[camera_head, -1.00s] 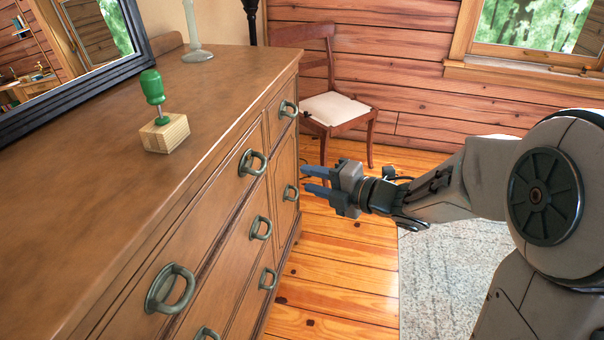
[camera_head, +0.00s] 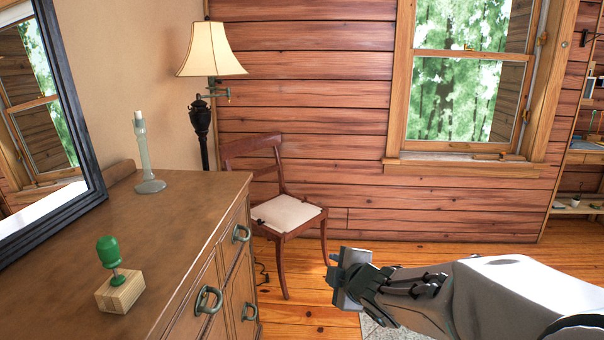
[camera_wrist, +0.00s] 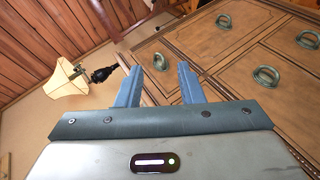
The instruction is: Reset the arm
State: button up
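My gripper (camera_head: 334,268) is in front of the dresser, to the right of its drawers, with nothing held. In the wrist view its two blue fingers (camera_wrist: 162,88) stand apart with an empty gap between them. My arm reaches in from the lower right of the head view. The wrist view looks at the dresser front at a tilt, with the lamp on the left.
The wooden dresser (camera_head: 170,215) fills the left and bears a green-handled tool in a wooden block (camera_head: 120,290) and a pale candlestick (camera_head: 146,160). A chair (camera_head: 285,212) and floor lamp (camera_head: 210,60) stand behind. Floor (camera_head: 300,310) shows between dresser and arm.

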jog(key=s+d+r+m+g+h+p, duration=0.45)
jog(key=s+d+r+m+p, duration=0.35)
jog(key=m, duration=0.3)
jog(key=s+r+m+g+p, duration=0.2)
jog(key=s+m+g+p, duration=0.3)
jog(key=s, duration=0.9)
jog(key=shift+s+r+m+p, duration=0.4)
jog(key=shift+m+p, duration=0.1)
jog(key=shift+m, duration=0.6)
jog(key=shift+w, duration=0.1)
